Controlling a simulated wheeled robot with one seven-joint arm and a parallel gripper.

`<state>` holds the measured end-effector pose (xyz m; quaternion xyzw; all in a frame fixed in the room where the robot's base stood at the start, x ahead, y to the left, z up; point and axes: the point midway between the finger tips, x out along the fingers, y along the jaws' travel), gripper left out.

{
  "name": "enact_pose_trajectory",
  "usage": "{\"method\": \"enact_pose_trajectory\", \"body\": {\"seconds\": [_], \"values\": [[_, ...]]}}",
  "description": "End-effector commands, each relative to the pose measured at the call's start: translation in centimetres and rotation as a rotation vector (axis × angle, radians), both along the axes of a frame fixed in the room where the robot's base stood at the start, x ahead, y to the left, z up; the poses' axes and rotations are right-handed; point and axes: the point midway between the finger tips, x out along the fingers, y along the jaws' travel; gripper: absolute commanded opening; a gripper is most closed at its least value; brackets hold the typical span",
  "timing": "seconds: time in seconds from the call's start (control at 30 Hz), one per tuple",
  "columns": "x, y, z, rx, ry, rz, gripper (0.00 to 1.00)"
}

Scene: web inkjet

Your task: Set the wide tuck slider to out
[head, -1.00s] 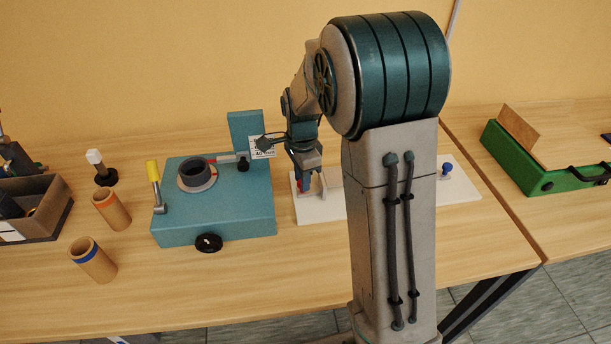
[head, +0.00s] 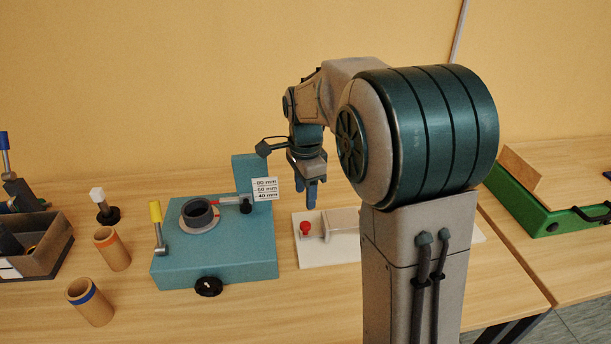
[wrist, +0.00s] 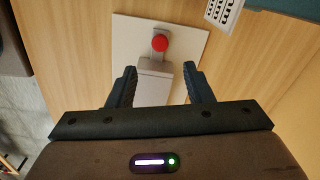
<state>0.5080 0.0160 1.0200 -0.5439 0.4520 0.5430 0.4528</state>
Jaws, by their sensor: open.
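A white plate (head: 325,252) lies on the table with a red round knob (head: 306,227) near its left end and a pale raised block (head: 342,219) beside it. Which part is the wide tuck slider is not labelled in view. In the wrist view the red knob (wrist: 160,43) stands at the end of a narrow grey strip, just beyond the block (wrist: 155,82). My gripper (head: 312,203) is open and empty above the plate. In the wrist view its fingers (wrist: 158,75) appear on either side of the block. My arm hides the plate's right part.
A teal machine (head: 225,262) with a yellow-topped lever and a label card (head: 265,189) stands left of the plate. Two tan tubes (head: 92,302) and a dark bin (head: 40,248) are farther left. A green tray (head: 545,213) is at right.

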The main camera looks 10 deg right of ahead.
Motion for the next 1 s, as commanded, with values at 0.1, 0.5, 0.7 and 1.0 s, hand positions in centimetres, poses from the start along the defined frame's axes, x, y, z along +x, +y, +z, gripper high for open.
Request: {"method": "enact_pose_trajectory", "body": {"seconds": [0.1, 0.5, 0.7, 1.0], "values": [[0.0, 0.0, 2.3, 0.0, -0.004, 0.0, 0.46], [0.0, 0.0, 4.5, 0.0, 0.0, -0.001, 0.46], [-0.2, 0.0, 4.5, 0.0, -0.001, 0.007, 0.46], [-6.7, -0.8, 5.2, 0.0, -0.078, 0.397, 0.46]]}}
